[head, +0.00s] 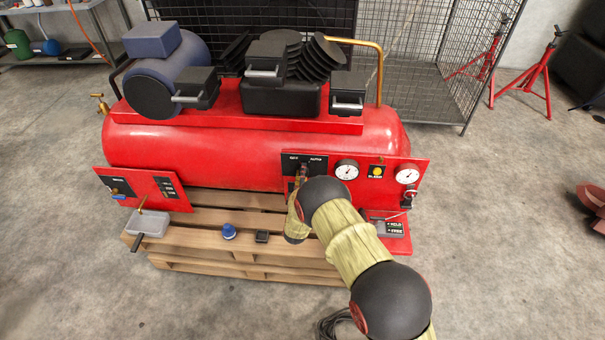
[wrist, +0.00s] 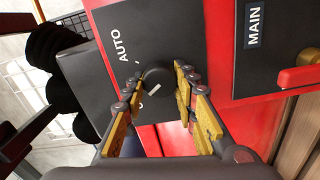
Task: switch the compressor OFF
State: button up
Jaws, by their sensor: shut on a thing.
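The red compressor (head: 220,156) lies on a wooden pallet. Its black switch panel (head: 290,168), lettered OFF and AUTO, is on the front right; it also shows in the wrist view (wrist: 105,75). A round dark knob (wrist: 157,79) with a slanted white mark is on that panel. My gripper (head: 303,178) is at the panel; in the wrist view its yellow fingers (wrist: 155,95) are on both sides of the knob, shut on it. AUTO is readable there; the OFF lettering is mostly hidden by a finger. My arm hides part of the panel in the head view.
Two gauges, one of them here (head: 346,171), and a yellow button (head: 377,171) are right of the knob. A blue cap (head: 229,232) and a grey box (head: 148,223) are on the pallet (head: 200,252).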

jog(key=o, duration=1.2)
jog(key=shift+a, duration=0.1)
jog(key=shift+c, duration=0.2)
jog(key=s, duration=1.2)
jog(key=shift+a, duration=0.15)
